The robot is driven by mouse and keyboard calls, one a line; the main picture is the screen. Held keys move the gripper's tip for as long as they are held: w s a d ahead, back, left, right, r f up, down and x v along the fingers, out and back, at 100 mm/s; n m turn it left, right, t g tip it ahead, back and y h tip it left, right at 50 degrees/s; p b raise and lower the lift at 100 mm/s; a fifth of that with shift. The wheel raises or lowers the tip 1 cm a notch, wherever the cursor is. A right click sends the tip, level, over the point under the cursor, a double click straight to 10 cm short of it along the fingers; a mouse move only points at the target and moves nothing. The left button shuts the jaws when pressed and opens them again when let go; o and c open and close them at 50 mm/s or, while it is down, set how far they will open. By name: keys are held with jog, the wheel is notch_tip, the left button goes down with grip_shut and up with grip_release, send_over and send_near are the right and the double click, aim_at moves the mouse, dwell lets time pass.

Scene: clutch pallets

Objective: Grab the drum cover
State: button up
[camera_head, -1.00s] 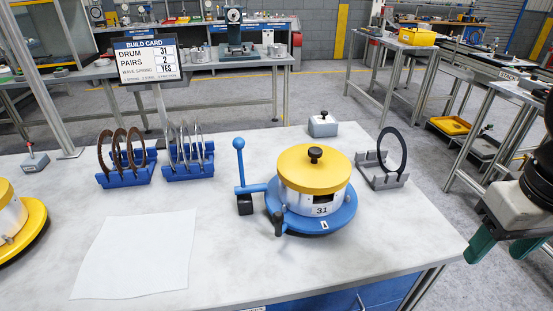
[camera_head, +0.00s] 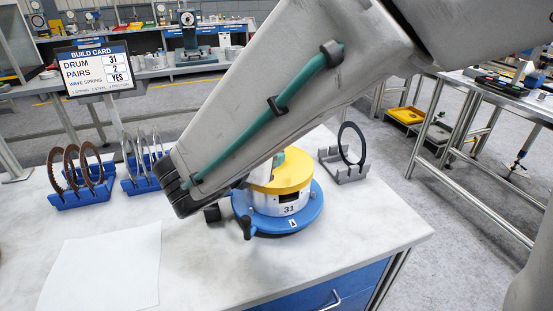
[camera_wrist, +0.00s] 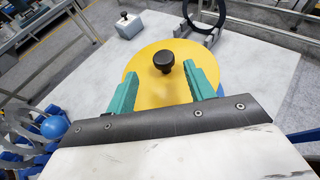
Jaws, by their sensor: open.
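The drum cover (camera_wrist: 152,93) is a round yellow lid with a black knob (camera_wrist: 164,61) at its middle. In the head view the cover (camera_head: 284,182) sits on the white drum (camera_head: 290,204) marked 31, on a round blue base (camera_head: 311,213). My arm hides the knob and part of the cover there. My gripper (camera_wrist: 160,80) has two green fingers, open and empty, over the cover. In the wrist view the knob shows between the fingers, slightly beyond their tips. I cannot tell how high the fingers are above the cover.
A grey rack with a black ring (camera_head: 352,145) stands right of the drum. Blue racks with brown rings (camera_head: 85,193) and steel rings (camera_head: 143,182) stand left. A grey block with a black knob (camera_wrist: 128,27) stands beyond the cover. A white sheet (camera_head: 103,268) lies front left.

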jog(key=x, duration=0.6)
jog(key=shift+w+d+f, duration=0.2)
jog(key=shift+d+f, duration=0.05)
jog(key=shift+d, duration=0.1)
jog(key=c, duration=1)
jog(key=shift+c, duration=0.2)
